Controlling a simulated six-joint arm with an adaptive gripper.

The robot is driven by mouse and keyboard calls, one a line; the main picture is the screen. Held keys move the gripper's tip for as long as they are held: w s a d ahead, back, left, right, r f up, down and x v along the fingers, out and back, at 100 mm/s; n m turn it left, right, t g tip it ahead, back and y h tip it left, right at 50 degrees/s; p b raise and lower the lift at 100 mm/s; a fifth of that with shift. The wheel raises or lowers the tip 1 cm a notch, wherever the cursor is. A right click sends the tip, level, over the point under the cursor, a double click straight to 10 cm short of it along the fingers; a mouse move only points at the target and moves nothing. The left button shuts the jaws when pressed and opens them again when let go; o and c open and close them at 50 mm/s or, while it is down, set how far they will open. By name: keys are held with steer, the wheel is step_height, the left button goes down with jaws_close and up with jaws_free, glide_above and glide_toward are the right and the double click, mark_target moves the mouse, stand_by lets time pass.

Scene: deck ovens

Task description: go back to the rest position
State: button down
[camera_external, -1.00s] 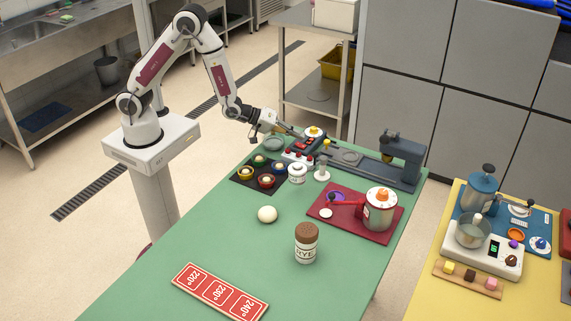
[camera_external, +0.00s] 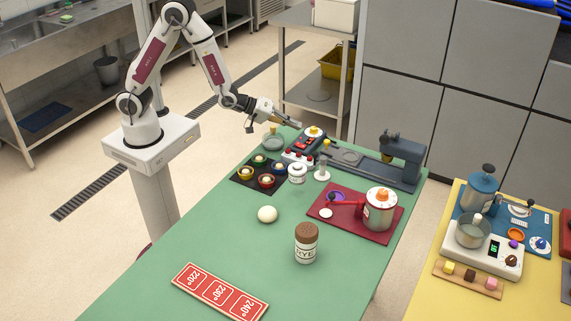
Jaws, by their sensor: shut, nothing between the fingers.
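My gripper (camera_external: 297,124) is shut and empty. It hangs in the air above the far left end of the green table (camera_external: 160,275), near a small red and black device with a yellow knob (camera_external: 313,131). It appears apart from the things below it. My arm reaches it from the pedestal at the table's left side.
A white ball (camera_external: 267,214), a RYE jar (camera_external: 306,243) and a red board (camera_external: 327,221) stand nearer.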

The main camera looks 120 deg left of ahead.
steer(key=shift+d+r, duration=0.1)
steer(key=s+d+r+m+g+h, duration=0.1)
steer(key=s+d+r+m+h, duration=0.1)
steer(key=s+d+r+m, duration=0.3)
steer(key=s+d+r+m+h, duration=0.1)
steer(key=d+r+m, duration=0.15)
steer(key=d, duration=0.55)
steer(key=s+d+r+m+g+h, duration=0.1)
steer(key=s+d+r+m+h, duration=0.15)
steer(key=d+r, duration=0.3)
steer(key=s+d+r+m+g, duration=0.1)
steer(key=s+d+m, duration=0.2)
steer(key=s, duration=0.4)
steer(key=s+d+r+m+g, duration=0.1)
steer(key=s+d+m, duration=0.1)
steer(key=s, duration=0.5)
steer(key=s+d+r+m+g+h, duration=0.1)
steer(key=s+d+m, duration=0.2)
steer(key=s, duration=0.5)
steer(key=shift+d+m, duration=0.3)
steer(key=shift+d, duration=0.25)
steer(key=shift+a, duration=0.15)
